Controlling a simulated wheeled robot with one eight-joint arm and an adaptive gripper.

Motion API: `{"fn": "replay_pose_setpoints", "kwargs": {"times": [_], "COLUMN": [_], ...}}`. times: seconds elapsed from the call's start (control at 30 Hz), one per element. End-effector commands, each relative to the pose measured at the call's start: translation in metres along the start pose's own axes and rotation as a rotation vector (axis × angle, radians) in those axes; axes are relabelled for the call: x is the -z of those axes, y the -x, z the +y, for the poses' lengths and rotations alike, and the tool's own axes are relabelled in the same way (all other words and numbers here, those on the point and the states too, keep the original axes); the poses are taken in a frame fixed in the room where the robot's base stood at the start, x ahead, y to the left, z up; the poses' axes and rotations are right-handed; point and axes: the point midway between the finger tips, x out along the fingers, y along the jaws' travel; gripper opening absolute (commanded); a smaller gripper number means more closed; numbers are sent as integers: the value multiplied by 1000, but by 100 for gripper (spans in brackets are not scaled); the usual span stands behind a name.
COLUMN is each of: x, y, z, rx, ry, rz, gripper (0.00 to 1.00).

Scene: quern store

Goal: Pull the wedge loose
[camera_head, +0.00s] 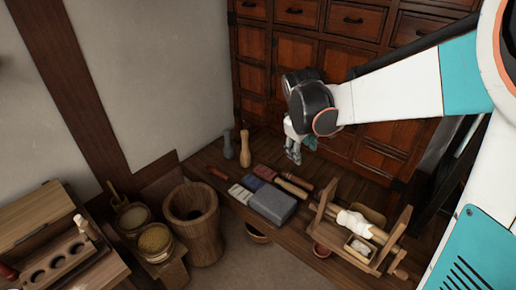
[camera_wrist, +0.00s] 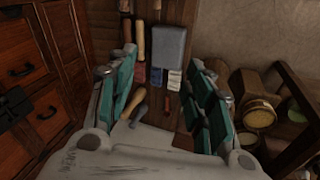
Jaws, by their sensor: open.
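I cannot tell for certain which piece is the wedge. A wooden frame (camera_head: 322,212) stands at the right end of the low bench, with a pale lathe-like piece (camera_head: 355,223) between its uprights. My gripper (camera_head: 293,156) hangs above the back of the bench, left of the frame, its fingers pointing down. In the wrist view its teal-padded fingers (camera_wrist: 162,62) are spread apart with nothing between them. Below it lie a grey slab (camera_head: 272,204), a small blue block (camera_head: 252,182), a red block (camera_head: 264,172) and a pale block (camera_head: 240,194). The slab also shows in the wrist view (camera_wrist: 168,48).
Two pestles (camera_head: 245,147) stand on the bench near a red-handled tool (camera_head: 217,173). A wooden mortar (camera_head: 191,222) and grain tubs (camera_head: 155,240) stand left. A drawer cabinet (camera_head: 290,50) rises behind. A wooden rack (camera_head: 60,255) is at front left. Floor in front is clear.

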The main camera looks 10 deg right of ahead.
Motion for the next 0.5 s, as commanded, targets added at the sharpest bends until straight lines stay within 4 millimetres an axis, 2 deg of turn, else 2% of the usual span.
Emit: {"fn": "replay_pose_setpoints", "kwargs": {"times": [0.03,0.2,0.37,0.5], "x": [9,27,38,41], "y": [-15,-68,-123,-176], "z": [7,23,32,36], "rx": [-1,4,15,30], "ry": [27,123,210,283], "rz": [-23,-104,-180,-246], "gripper": [47,47,47,47]}}
